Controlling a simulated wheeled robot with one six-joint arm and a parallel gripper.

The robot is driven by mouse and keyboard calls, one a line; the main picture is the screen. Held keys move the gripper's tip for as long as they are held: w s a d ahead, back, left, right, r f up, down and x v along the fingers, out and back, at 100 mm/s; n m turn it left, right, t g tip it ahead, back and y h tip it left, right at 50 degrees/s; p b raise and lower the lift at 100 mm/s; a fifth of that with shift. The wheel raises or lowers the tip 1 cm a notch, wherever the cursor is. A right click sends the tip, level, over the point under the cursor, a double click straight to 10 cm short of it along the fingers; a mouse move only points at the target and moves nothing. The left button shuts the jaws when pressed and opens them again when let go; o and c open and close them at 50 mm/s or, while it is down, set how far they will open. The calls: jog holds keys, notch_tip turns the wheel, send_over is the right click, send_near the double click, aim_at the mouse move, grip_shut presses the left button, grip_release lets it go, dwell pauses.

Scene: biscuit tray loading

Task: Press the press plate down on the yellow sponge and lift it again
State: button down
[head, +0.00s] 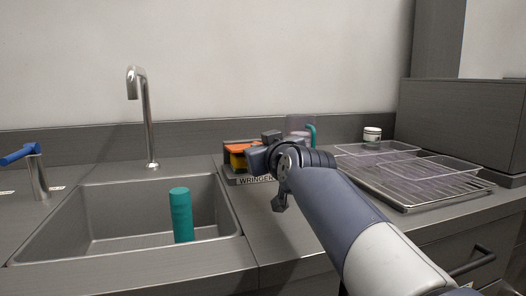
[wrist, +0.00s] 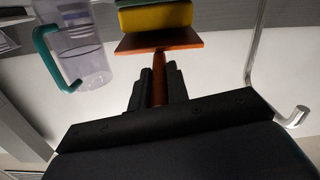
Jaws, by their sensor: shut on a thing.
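The orange press plate (head: 240,148) shows above the yellow sponge (head: 237,163) at the back of the counter, in the dark holder labelled WRINGER (head: 255,181). In the wrist view, which is upside down, the plate (wrist: 160,41) lies flat along the face of the yellow sponge (wrist: 156,17), with no clear gap between them. A green layer shows on the sponge's other side. My gripper (wrist: 159,85) is shut on the plate's orange upright handle. In the head view my gripper (head: 256,157) partly hides the plate and sponge.
A clear jug with a teal handle (head: 312,134) stands just behind and right of my gripper. A sink with a tap (head: 149,120) and a teal cylinder (head: 181,214) is left. A rack (head: 408,203) with clear trays and a white jar (head: 372,134) are right.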

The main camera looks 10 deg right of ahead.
jog(key=c, duration=1.4)
grip_release()
jog(key=shift+o, duration=0.2)
jog(key=b+v, duration=0.2)
jog(key=v, duration=0.8)
jog(key=shift+s+b, duration=0.35)
jog(key=shift+s, duration=0.05)
